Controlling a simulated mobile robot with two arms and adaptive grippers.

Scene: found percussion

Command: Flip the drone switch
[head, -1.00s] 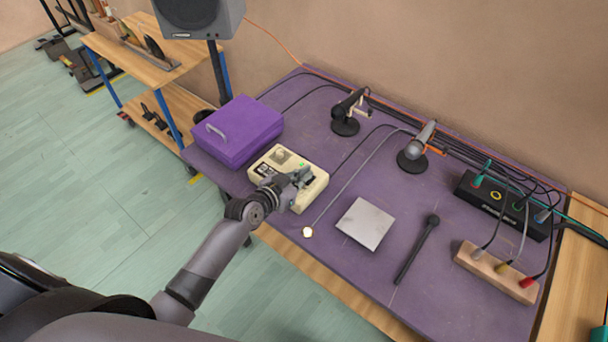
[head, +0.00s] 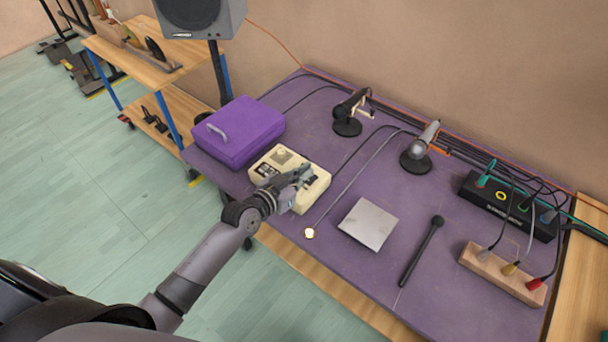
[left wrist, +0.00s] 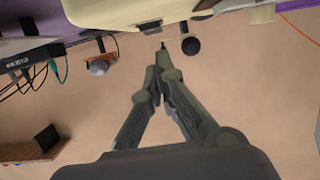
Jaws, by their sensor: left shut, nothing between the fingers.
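A cream box (head: 314,190) with dark labels and a grey knob sits on the purple table. It is probably the drone unit; its switch is hard to make out in the head view. My left gripper (head: 303,174) is over the right part of the box, shut and empty, and hides some of its top. In the left wrist view the closed fingertips (left wrist: 161,47) are close to the cream box (left wrist: 200,9). A small dark part (left wrist: 151,27) shows at the box's edge there; I cannot tell whether the fingers touch it. My right gripper is not in view.
A purple case (head: 240,132) stands left of the box. A rod with a glowing tip (head: 309,233), a grey plate (head: 369,224) and a black microphone (head: 421,252) lie to the right. Two stand-mounted microphones, cables and a black box (head: 507,206) are farther back.

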